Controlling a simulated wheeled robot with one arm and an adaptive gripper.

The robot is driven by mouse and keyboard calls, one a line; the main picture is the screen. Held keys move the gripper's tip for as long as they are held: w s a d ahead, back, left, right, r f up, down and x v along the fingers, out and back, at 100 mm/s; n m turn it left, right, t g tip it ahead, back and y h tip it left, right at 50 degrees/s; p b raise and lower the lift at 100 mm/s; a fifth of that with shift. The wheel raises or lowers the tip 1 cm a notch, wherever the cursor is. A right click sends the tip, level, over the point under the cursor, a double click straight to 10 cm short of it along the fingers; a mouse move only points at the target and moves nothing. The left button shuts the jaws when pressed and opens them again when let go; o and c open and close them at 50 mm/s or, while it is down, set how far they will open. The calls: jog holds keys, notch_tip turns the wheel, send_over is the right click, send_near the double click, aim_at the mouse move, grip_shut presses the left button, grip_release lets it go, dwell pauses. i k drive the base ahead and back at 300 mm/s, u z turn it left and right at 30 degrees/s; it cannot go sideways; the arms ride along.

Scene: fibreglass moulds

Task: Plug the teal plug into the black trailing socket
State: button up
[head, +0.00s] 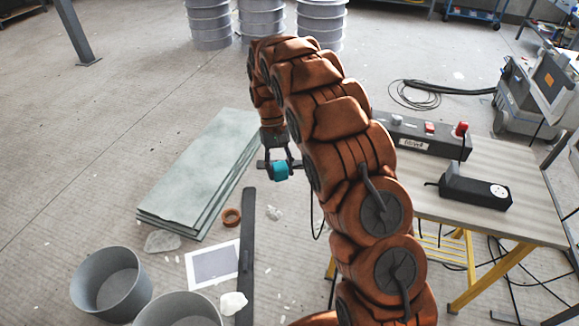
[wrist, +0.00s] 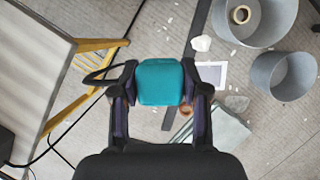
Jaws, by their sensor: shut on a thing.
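The teal plug (head: 281,171) is held off the table, above the floor to the left of the bench. In the wrist view the teal plug (wrist: 160,82) sits between the two fingers of my gripper (wrist: 160,90), which is shut on it. A dark cable loops out from the plug's left side in that view. The black trailing socket (head: 475,190) lies on the bench top, with a pale round socket face near its right end. My gripper (head: 279,172) is well to the left of the socket, with my orange arm between them in the head view.
The bench (head: 520,218) has yellow legs and also carries a long dark box (head: 415,138) with red parts behind the socket. Grey sheets (head: 195,180) and grey buckets (head: 110,284) are on the floor at left. A grey machine (head: 530,100) stands behind the bench.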

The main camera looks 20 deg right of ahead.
aim_at(454, 186)
jog(key=u, duration=0.55)
jog(key=k, duration=1)
jog(key=z, duration=1.1)
jog(key=i, duration=1)
jog(key=z, duration=0.05)
